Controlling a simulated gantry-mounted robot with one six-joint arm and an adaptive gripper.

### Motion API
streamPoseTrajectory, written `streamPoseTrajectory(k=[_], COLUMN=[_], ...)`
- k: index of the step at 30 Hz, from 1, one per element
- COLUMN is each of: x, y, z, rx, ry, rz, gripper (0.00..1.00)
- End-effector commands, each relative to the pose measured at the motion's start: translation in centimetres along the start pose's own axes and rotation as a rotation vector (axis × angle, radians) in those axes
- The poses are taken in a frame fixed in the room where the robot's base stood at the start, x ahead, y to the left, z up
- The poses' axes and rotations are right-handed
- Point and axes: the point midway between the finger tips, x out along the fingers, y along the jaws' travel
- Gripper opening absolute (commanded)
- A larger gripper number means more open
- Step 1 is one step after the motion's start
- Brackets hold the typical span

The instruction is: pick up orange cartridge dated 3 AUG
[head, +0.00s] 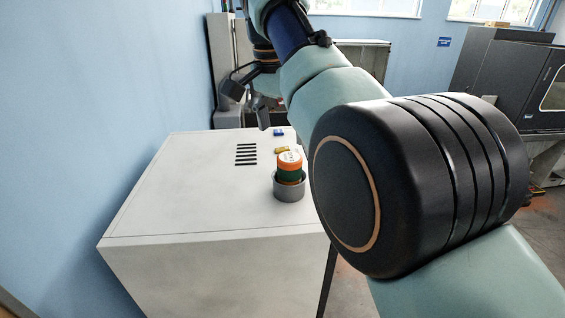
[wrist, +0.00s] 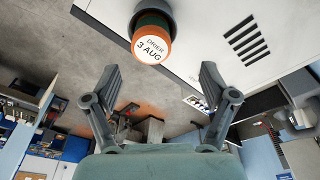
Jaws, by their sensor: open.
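The orange cartridge (head: 289,159) is on top of a stack on the white bench in the head view. In the wrist view the orange cartridge (wrist: 152,46) shows a white round label reading DRIER 3 AUG. A green piece (head: 289,174) is under it, and the stack stands in a grey round holder (head: 289,190). My gripper (head: 259,116) is above the far part of the bench, apart from the stack. In the wrist view my gripper (wrist: 158,82) has its two fingers wide apart with nothing between them; the cartridge is beyond the fingertips.
The white bench (head: 190,200) has black vent slots (head: 246,154) left of the stack. The bench's left side is clear. A dark machine (head: 500,80) stands at right.

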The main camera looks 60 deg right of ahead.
Motion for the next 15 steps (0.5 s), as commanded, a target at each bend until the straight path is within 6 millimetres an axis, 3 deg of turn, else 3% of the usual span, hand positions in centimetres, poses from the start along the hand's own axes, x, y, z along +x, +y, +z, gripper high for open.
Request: streamPoseTrajectory(k=[5,10,15], x=[2.7,2.8,5.0], y=[0.1,0.1,0.5], z=[0.1,0.0,0.1], rx=[0.001,0.001,0.001], ry=[0.000,0.000,-0.001], rz=[0.000,0.000,0.001], gripper=[0.84,0.84,0.84])
